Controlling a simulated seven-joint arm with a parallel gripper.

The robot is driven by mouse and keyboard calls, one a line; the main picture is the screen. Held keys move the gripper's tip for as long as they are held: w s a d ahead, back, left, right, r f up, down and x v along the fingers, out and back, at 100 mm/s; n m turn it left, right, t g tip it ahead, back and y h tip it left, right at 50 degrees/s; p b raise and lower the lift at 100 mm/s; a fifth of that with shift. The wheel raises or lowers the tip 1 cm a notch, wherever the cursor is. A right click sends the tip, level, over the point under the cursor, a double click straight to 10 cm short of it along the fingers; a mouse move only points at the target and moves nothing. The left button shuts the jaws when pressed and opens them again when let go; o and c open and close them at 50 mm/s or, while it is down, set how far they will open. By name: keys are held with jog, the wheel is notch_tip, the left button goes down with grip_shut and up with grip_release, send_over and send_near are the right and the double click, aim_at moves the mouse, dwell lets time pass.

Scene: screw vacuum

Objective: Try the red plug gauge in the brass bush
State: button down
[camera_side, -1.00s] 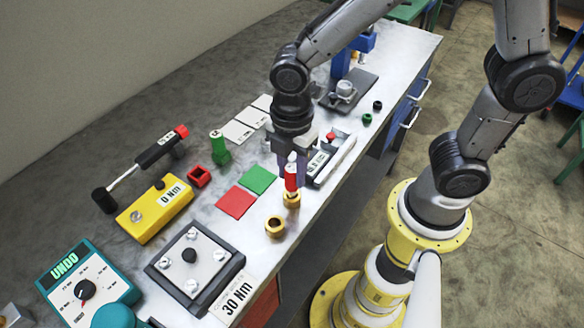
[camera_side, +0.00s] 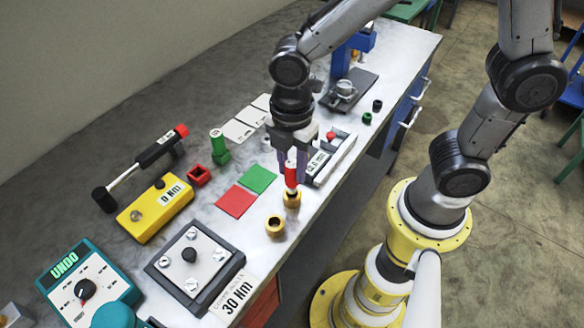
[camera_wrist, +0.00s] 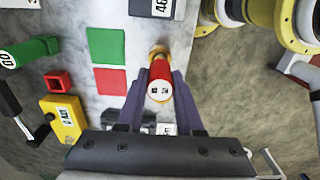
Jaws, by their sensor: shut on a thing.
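The red plug gauge (camera_side: 290,178) is upright between the fingers of my gripper (camera_side: 291,172). My gripper is shut on it. A brass bush (camera_side: 292,199) stands on the bench directly beneath the gauge. I cannot tell whether the gauge's lower end is inside the bush or just above it.
Red (camera_side: 235,201) and green (camera_side: 258,179) pads lie left of the bush. A grey tray (camera_side: 332,155) stands close behind my gripper. The green gauge (camera_side: 219,147), red square holder (camera_side: 199,176) and yellow box (camera_side: 155,215) are further left. The bench edge is close on the right.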

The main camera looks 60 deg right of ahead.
jog(key=shift+r, duration=2.45)
jog(key=shift+w+d+f, duration=0.1)
jog(key=shift+d, duration=0.1)
jog(key=w+d+m, duration=0.6)
jog(key=w+m, duration=0.1)
jog(key=w, duration=0.2)
jog(key=w+d+m, duration=0.6)
jog(key=w+m, duration=0.1)
jog(key=w, duration=0.3)
jog(key=shift+w+f+m, duration=0.25)
jog(key=shift+f+m, duration=0.05)
jog(key=shift+f, duration=0.15)
